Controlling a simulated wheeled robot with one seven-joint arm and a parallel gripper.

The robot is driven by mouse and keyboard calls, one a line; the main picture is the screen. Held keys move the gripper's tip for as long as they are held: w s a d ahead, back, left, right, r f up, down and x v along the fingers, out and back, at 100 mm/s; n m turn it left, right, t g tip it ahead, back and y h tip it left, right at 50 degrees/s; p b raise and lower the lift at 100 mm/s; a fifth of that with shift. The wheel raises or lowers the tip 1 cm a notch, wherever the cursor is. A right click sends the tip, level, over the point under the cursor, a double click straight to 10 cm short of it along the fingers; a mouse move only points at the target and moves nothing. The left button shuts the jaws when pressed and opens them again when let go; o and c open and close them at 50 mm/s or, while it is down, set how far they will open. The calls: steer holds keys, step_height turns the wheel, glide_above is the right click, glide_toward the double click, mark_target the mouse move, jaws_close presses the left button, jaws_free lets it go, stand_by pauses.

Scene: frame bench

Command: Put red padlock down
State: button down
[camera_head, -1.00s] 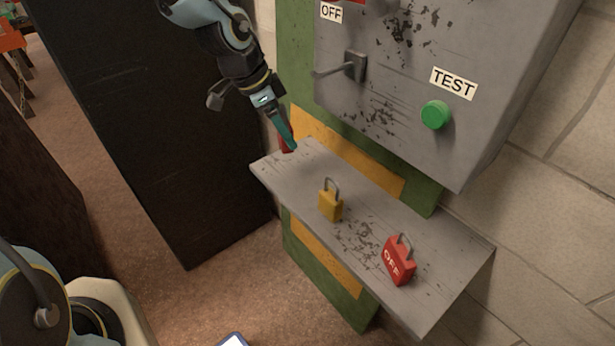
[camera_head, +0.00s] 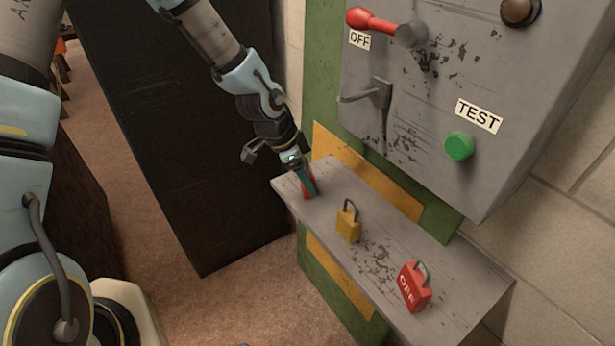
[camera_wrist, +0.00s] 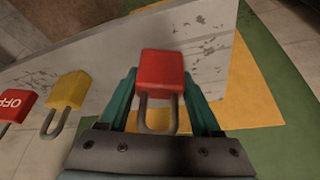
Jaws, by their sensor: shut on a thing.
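A red padlock (camera_wrist: 161,72) is between the teal fingers of my gripper (camera_wrist: 165,100) in the wrist view, its grey shackle toward the palm. In the head view the red padlock (camera_head: 307,187) is partly hidden behind the fingers of my gripper (camera_head: 309,182). It is at the left end of the grey shelf (camera_head: 455,307). It looks at or just above the shelf surface; I cannot tell whether it touches. My gripper is shut on it.
A yellow padlock (camera_head: 348,226) stands mid-shelf and a red OFF padlock (camera_head: 413,287) stands at the right. Above is a grey panel with a red lever (camera_head: 372,20), a grey hook-like handle (camera_head: 378,95) and a green TEST button (camera_head: 459,146).

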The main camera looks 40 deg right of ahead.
steer(key=shift+c, duration=0.4)
jaws_free()
steer(key=b+v, duration=0.1)
steer(key=v, duration=1.1)
steer(key=w+a+n+t+y, duration=0.2)
steer(key=w+a+n, duration=0.45)
steer(key=a, duration=0.55)
steer(key=a+r+n+y, duration=0.1)
steer(key=a+r+n, duration=0.1)
steer(key=a+n, duration=0.6)
steer(key=a+r+n+t+y, duration=0.1)
steer(key=a+n, duration=0.6)
steer(key=a, duration=0.9)
steer(key=shift+w+a+r+n+t, duration=0.3)
steer(key=shift+w+a+r+n, duration=0.05)
steer(key=shift+a+r, duration=0.1)
